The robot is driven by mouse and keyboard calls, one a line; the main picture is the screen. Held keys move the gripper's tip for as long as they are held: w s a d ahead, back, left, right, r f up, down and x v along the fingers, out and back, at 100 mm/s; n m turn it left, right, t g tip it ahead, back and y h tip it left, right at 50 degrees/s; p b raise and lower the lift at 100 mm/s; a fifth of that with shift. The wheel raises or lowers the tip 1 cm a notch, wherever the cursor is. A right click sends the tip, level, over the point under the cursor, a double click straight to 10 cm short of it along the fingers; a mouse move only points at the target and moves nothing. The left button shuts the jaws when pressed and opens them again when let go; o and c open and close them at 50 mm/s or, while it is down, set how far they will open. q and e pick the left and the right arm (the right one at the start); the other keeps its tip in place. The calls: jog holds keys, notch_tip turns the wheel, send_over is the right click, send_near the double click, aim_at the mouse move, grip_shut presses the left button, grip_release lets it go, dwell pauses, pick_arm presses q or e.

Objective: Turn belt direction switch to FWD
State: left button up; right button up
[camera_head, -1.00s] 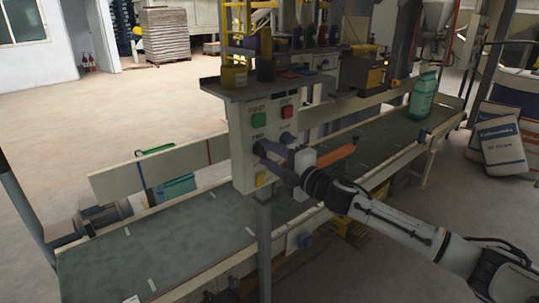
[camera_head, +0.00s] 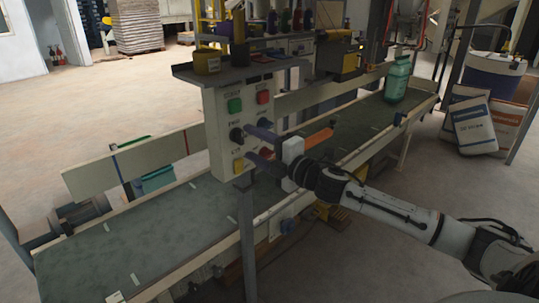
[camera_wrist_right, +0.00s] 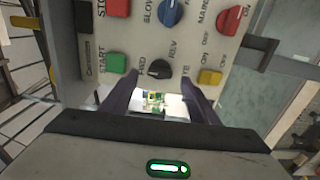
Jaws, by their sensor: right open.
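The belt direction switch is a black knob (camera_head: 237,134) on the cream control panel (camera_head: 218,160), by an FWD label. In the right wrist view the black knob (camera_wrist_right: 159,69) sits between the FWD and REV labels. Its exact pointing is hard to read. My right gripper (camera_head: 251,144) is open in front of the panel, with its purple fingers reaching toward the knob. In the wrist view its fingertips (camera_wrist_right: 158,86) stand on either side of the knob's line, apart from it, with nothing held. My left gripper is not in view.
Green (camera_head: 234,105) and red (camera_head: 263,97) buttons, a blue knob (camera_wrist_right: 171,12) and a yellow button (camera_head: 238,166) crowd the panel. A shelf (camera_head: 235,74) overhangs it.

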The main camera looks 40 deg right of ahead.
jog(key=s, duration=0.7)
jog(key=shift+d+b, duration=0.25)
jog(key=shift+b, duration=0.2)
jog(key=s+a+f+m+g, duration=0.2)
jog(key=s+f+m, duration=0.1)
jog(key=f, duration=0.5)
jog(key=s+a+f+m+g+h, duration=0.1)
jog(key=s+a+f+m, duration=0.15)
jog(key=f, duration=0.55)
jog(key=s+a+f+m+g, duration=0.2)
jog(key=s+f+m, duration=0.15)
jog(key=f, duration=0.45)
jog(key=s+a+f+m+g+y, duration=0.1)
jog(key=s+a+f+m+g, duration=0.3)
jog(key=s+a+f+m, duration=0.4)
jog(key=s+a+f, duration=0.6)
jog(key=s+a, duration=0.2)
jog(key=a, duration=0.2)
jog(key=shift+s+f+g+y, duration=0.3)
jog(key=shift+s+f+y, duration=0.05)
jog(key=shift+f+y, duration=0.05)
